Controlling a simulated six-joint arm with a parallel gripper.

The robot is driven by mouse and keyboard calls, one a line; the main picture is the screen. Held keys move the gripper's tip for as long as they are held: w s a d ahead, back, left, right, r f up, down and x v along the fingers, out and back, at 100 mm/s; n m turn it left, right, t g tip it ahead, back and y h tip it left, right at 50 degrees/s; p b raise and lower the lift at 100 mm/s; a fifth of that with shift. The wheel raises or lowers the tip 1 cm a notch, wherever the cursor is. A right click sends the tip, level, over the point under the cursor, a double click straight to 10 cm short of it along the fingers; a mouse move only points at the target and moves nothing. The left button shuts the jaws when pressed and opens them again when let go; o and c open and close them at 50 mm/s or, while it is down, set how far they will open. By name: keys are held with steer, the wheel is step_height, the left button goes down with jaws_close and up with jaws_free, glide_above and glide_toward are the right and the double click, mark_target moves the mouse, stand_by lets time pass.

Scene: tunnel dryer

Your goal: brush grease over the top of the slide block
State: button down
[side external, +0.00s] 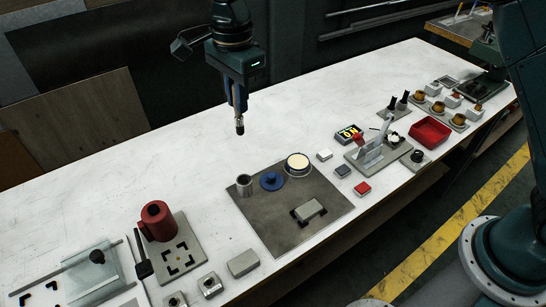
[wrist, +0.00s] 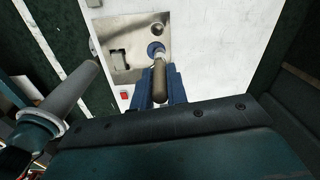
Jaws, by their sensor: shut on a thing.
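The slide block (side external: 309,210) is a small grey block between black corner marks on the dark grey plate (side external: 262,222). It also shows in the wrist view (wrist: 119,57), left of the brush. An open round tin (side external: 298,163) with cream-coloured contents stands at the plate's back edge. My gripper (side external: 238,108) is shut on a brush (wrist: 160,82) with a brown handle and hangs well above the table, behind and left of the plate. The brush's dark lower end (side external: 240,127) points down and touches nothing. Its bristles are too small to judge.
A blue disc (side external: 271,181) and a grey cup (side external: 244,184) stand on the plate beside the tin. A red part (side external: 156,222) stands on a fixture at front left. Small blocks and a red tray (side external: 430,130) lie to the right. The table behind the plate is clear.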

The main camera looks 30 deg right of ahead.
steer(key=d+f, duration=0.5)
steer(key=d, duration=0.2)
steer(key=s+d+f, duration=0.1)
steer(key=d+f, duration=0.3)
steer(key=d, duration=0.4)
steer(key=shift+d+f, duration=0.2)
steer(key=shift+f, duration=0.2)
steer(key=shift+f, duration=0.25)
steer(key=shift+f, duration=2.75)
steer(key=shift+s+f, duration=0.1)
steer(key=shift+f, duration=0.55)
step_height(320, 180, up, 7)
stand_by(1.2)
steer(key=shift+r, duration=0.1)
stand_by(0.5)
